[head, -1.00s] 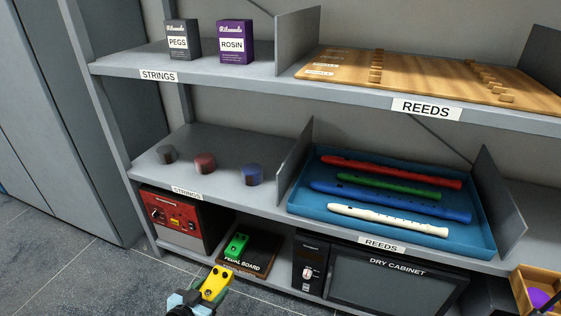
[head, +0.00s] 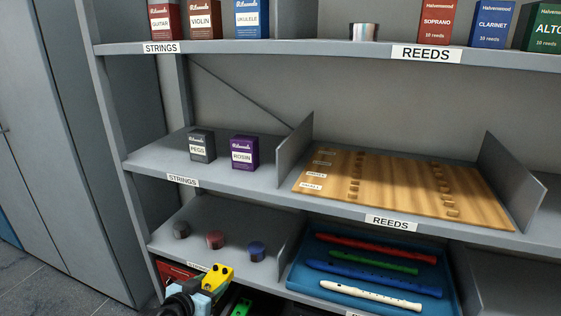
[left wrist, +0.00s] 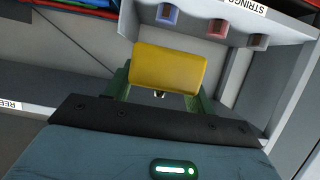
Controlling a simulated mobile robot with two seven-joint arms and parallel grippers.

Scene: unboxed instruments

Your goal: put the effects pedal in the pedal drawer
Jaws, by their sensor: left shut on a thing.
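The effects pedal (head: 217,277) is yellow with dark knobs. It is held up in front of the left end of the shelf unit, low in the head view. My left gripper (head: 205,288) is shut on it. In the left wrist view the yellow pedal (left wrist: 168,68) sits between the two green fingers of my left gripper (left wrist: 162,82). A second, green pedal (head: 241,307) is partly visible at the bottom edge, behind my gripper. My right gripper is out of view.
The shelf unit carries small string boxes (head: 202,147), three round pucks (head: 215,240), a wooden board (head: 405,190) and a blue tray (head: 455,290) of recorders. Upright dividers (head: 294,150) split the shelves. A tall grey cabinet (head: 70,130) stands at the left.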

